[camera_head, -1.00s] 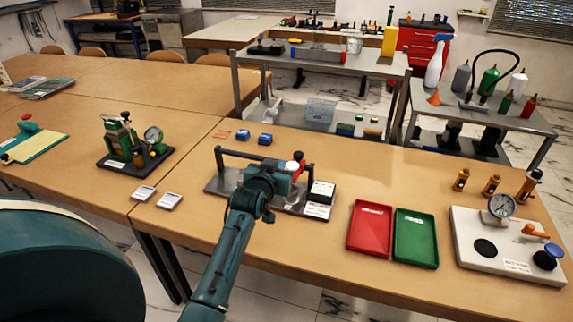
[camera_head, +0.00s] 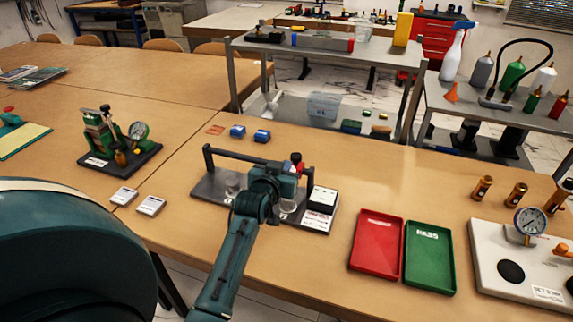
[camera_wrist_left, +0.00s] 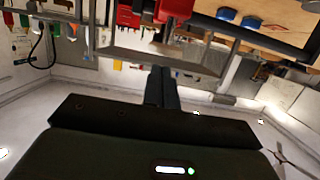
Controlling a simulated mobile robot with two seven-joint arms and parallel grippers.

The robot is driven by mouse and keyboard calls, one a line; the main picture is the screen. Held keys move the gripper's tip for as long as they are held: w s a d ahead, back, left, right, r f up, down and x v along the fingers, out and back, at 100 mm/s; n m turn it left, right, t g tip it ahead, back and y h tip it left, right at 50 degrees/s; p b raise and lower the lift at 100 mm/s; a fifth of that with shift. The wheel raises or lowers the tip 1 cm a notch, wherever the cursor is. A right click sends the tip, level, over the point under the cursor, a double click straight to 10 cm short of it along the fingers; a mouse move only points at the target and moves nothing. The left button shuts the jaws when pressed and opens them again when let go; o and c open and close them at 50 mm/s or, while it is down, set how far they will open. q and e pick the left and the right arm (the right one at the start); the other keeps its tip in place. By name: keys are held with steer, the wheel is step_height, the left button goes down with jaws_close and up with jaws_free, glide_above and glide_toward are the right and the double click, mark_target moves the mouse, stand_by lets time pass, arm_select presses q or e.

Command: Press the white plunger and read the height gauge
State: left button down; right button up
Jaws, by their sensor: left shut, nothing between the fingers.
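The test rig in the middle of the table has a grey base plate (camera_head: 208,190), a dark crossbar and a black-and-white box (camera_head: 322,198) at its right end. My left gripper (camera_head: 287,181) is over the rig, left of that box. Its fingers are shut and empty, as the left wrist view shows (camera_wrist_left: 162,86). I cannot make out the white plunger clearly; the gripper and wrist cover that part of the rig. I cannot tell whether the gripper touches anything. My right gripper is not in view.
A red tray (camera_head: 376,246) and a green tray (camera_head: 429,258) lie right of the rig. A white panel with a dial gauge (camera_head: 530,221) is at far right. A green rig with a dial (camera_head: 120,150) stands left. Two blue blocks (camera_head: 262,136) lie behind.

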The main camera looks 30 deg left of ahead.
arm_select(q)
steer(key=shift+f, duration=0.4)
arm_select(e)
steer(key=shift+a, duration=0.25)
arm_select(q)
step_height(320, 180, down, 3)
steer(key=shift+r+b, duration=0.2)
steer(key=shift+b, duration=0.15)
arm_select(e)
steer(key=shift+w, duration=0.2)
arm_select(q)
steer(key=shift+r, duration=0.1)
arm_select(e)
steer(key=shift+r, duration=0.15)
